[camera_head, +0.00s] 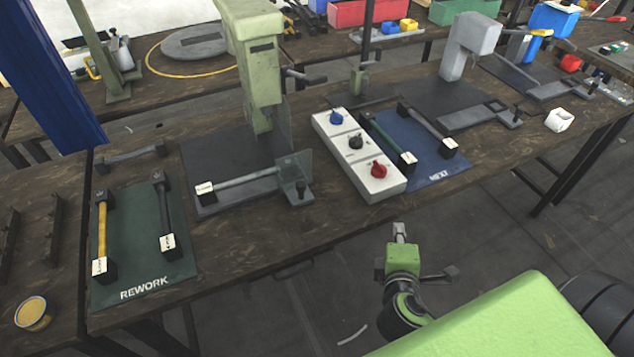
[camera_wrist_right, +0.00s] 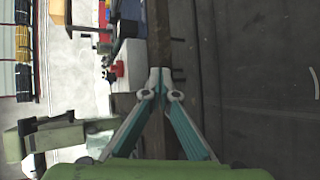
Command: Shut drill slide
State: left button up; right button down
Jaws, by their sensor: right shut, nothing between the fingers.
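A green press (camera_head: 252,65) stands on a dark base plate at the near table. A grey press (camera_head: 468,42) stands further right, with a flat slide frame (camera_head: 475,117) and knob in front. I cannot tell which is the drill. My right gripper (camera_head: 400,229) is in front of the table edge, apart from both slides. Its fingertips meet in the right wrist view (camera_wrist_right: 160,74), with nothing between them. My left gripper is not in view.
A white box with blue, black and red knobs (camera_head: 358,155) stands between the presses. A blue NEXT mat (camera_head: 435,172) and green REWORK mat (camera_head: 180,268) hold bars.

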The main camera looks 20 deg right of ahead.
jog(key=w+a+r+n+t+y, duration=0.2)
jog(key=w+a+r+n+t, duration=0.3)
jog(key=n, duration=0.7)
jog(key=a+f+n+t+y, duration=0.2)
jog(key=a+n+y, duration=0.45)
jog(key=n, duration=0.55)
jog(key=w+p, duration=0.1)
jog(key=w, duration=0.3)
jog(key=w+p, duration=0.1)
jog(key=w, duration=0.4)
jog(key=w+p, duration=0.1)
jog(key=w, duration=0.3)
jog(key=shift+w+a, duration=0.2)
jog(key=shift+a, duration=0.05)
jog(key=shift+w+f, duration=0.15)
jog(key=shift+w, duration=0.4)
jog(key=shift+w, duration=0.1)
